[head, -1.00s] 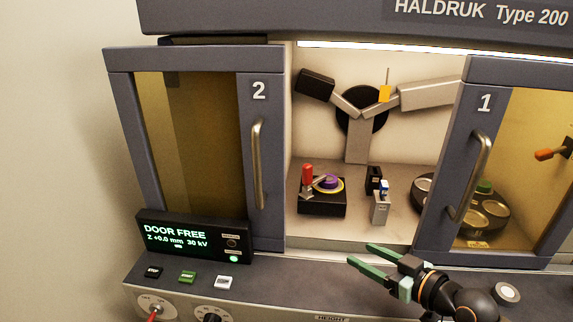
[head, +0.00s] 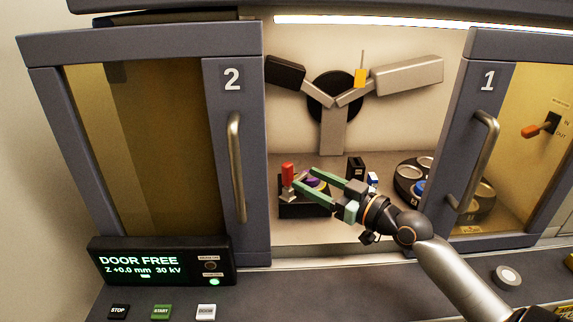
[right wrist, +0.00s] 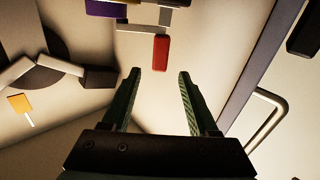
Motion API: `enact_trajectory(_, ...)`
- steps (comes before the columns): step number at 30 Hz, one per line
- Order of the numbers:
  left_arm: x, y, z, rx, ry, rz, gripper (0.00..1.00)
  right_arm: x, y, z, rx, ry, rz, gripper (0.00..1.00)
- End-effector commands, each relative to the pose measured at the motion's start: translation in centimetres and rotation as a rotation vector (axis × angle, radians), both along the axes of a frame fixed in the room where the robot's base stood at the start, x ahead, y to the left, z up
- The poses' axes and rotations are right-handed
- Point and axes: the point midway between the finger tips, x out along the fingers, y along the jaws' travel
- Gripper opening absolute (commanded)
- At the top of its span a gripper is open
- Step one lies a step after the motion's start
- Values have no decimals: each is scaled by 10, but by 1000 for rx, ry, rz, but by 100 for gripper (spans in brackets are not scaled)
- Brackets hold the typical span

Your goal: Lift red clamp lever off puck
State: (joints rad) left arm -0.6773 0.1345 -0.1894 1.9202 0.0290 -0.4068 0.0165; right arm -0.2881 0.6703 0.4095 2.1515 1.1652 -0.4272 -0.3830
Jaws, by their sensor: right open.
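The red clamp lever (head: 288,174) stands upright at the left of a black block (head: 303,209) inside the open bay. The purple puck (head: 316,183) sits on that block, partly hidden behind my gripper fingers. My right gripper (head: 302,177) is open with green fingers, reaching into the bay from the right, its tips close to the lever. In the right wrist view the red lever (right wrist: 161,52) lies just beyond the tips, lined up with the gap between the fingers (right wrist: 159,83). Nothing is between the fingers. My left gripper is not in view.
Door 2 (head: 232,150) and door 1 (head: 487,150) flank the opening. A small black holder (head: 356,167) stands behind my gripper, and a round carousel (head: 408,172) is to the right. A two-armed mechanism (head: 333,130) hangs on the back wall above.

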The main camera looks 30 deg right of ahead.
Motion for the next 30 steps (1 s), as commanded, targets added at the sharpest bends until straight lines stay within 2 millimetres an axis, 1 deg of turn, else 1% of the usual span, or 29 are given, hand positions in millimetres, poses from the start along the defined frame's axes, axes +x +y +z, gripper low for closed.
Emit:
enact_trajectory(1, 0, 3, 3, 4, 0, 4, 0, 7, 1, 3, 3, -4, -2, 60)
enact_trajectory(3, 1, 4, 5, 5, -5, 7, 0, 17, 3, 3, 3, -3, -2, 60)
enact_trajectory(9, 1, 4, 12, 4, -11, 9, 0, 44, 10, 2, 4, -2, -1, 60)
enact_trajectory(15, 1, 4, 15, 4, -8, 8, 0, 63, 14, 0, 2, 0, -2, 60)
enact_trajectory(21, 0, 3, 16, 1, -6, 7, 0, 71, 17, -1, 1, 2, 0, 60)
enact_trajectory(28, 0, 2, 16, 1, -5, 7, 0, 71, 17, -1, 0, 2, 0, 60)
enact_trajectory(29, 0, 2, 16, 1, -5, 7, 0, 71, 17, -1, 0, 2, 0, 59)
enact_trajectory(30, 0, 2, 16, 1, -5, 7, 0, 71, 17, -1, 0, 2, 0, 54)
